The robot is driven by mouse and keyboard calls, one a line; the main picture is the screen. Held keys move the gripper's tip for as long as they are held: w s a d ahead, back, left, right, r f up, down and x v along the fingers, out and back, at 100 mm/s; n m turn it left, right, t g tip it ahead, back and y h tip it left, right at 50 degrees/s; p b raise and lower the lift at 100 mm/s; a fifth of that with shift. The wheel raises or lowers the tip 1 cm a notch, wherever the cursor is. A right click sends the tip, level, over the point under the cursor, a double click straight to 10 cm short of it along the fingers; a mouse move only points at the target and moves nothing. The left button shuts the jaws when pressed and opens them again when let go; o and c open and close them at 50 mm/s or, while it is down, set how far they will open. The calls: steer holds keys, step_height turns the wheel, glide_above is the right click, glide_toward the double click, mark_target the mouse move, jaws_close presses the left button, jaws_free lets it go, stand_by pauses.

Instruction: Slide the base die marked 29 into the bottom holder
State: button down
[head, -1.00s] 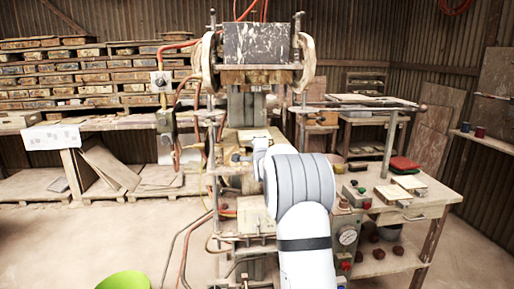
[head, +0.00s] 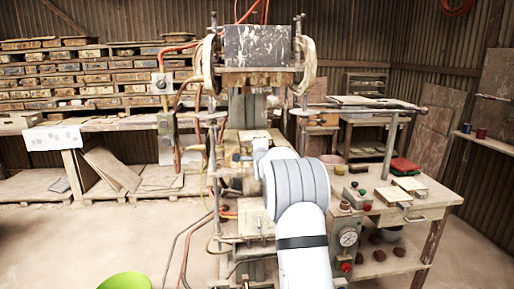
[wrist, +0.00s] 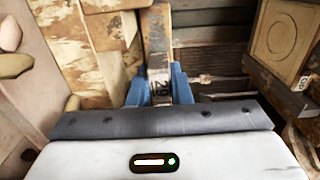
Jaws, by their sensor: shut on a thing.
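My gripper (wrist: 160,90) has its blue fingers shut on the base die (wrist: 159,72), whose near end reads 29 in the wrist view. The die is a narrow bar with a brownish top, pointing away from the gripper. Its far end runs towards the top edge of the view. In the head view my arm reaches into the press, below the grey speckled upper block (head: 258,46). My wrist mostly hides the die and the bottom holder there. I cannot tell how far the die is in the holder.
In the wrist view a square board with a ring mark (wrist: 283,32) stands at the right, with another marked part beside it. Hoses hang left of the press. Open floor lies at the left.

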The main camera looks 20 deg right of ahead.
steer(key=shift+w+d+r, duration=0.15)
steer(key=shift+w+d, duration=0.05)
steer(key=shift+w, duration=0.35)
steer(key=c, duration=1.3)
jaws_free()
steer(key=shift+o, duration=0.2)
steer(key=shift+f, duration=0.25)
steer(key=s+a+f+n+g+y, duration=0.1)
steer(key=s+a+n+g, duration=0.15)
steer(key=s+a, duration=0.4)
steer(key=s+a+f+n+g+y, duration=0.15)
steer(key=s+a+n, duration=0.25)
steer(key=s, duration=0.6)
steer(key=s+a+f+n+g+y, duration=0.1)
steer(key=s+a+n+g, duration=0.2)
steer(key=s+a, duration=0.35)
steer(key=s+a+f+n+g, duration=0.2)
steer(key=s+f+n, duration=0.1)
steer(key=s, duration=0.7)
steer(key=s+a+f+n+g+y, duration=0.1)
steer(key=s+a+f+n+g, duration=0.2)
steer(key=s, duration=0.8)
steer(key=s+a+f+n+g, duration=0.2)
steer(key=s+n, duration=0.3)
steer(key=s, duration=0.6)
steer(key=shift+a+f+n+g, duration=0.35)
steer(key=shift+f+g, duration=0.05)
steer(key=shift+f, duration=0.2)
